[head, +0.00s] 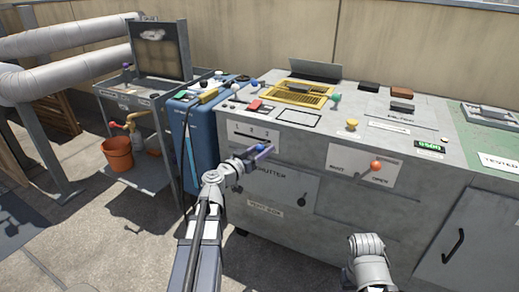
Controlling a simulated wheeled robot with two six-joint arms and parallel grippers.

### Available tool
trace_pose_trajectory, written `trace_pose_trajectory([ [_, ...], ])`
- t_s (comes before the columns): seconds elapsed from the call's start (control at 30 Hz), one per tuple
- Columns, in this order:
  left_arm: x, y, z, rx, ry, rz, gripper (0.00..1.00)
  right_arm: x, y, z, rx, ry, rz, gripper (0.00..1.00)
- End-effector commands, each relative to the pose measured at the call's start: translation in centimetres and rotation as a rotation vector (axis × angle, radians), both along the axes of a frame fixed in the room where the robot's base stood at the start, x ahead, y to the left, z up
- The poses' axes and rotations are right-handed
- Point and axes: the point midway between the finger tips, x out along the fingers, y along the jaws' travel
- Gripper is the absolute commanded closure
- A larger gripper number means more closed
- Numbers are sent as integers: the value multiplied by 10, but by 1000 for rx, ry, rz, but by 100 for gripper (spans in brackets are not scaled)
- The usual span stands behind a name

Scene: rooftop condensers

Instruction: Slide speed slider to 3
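A pale panel (254,130) with a dark horizontal slot and small marks above it sits on the upper left front of the grey cabinet. It looks like a slider scale, but I cannot read its label or make out the knob's position. My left gripper (261,150) is just below and in front of this panel. A small blue-purple patch shows at its fingertips. I cannot tell whether the fingers are open or shut, or whether they touch anything. Part of my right arm shows at the bottom right; its gripper is not in view.
An orange knob (376,166) sits on a labelled white plate right of the gripper. The cabinet top holds a yellow tray (294,92), a yellow knob (352,124) and other small items. A blue case (176,140) and an orange bucket (118,154) stand to the left.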

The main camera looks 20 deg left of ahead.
Motion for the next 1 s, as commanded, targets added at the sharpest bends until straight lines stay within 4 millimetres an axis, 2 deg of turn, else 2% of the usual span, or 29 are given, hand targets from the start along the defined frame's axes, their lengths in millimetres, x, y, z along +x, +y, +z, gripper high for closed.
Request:
trace_pose_trajectory([
  [0.03, 0, -1, 0, 0, 0, -2, 43, 0, 0, 0, 0, 0, 0, 31],
  [0.13, 0, 0, 0, 0, 0, 0, 31, 0, 0, 0, 0, 0, 0, 31],
  [0.43, -3, 2, 0, 0, 0, 4, 31, 0, 0, 0, 0, 0, 0, 31],
  [0.8, -58, 13, 0, 0, 0, 5, 31, 0, 0, 0, 0, 0, 0, 31],
  [1.0, -74, 18, 0, 0, 0, 3, 31, 0, 0, 0, 0, 0, 0, 31],
])
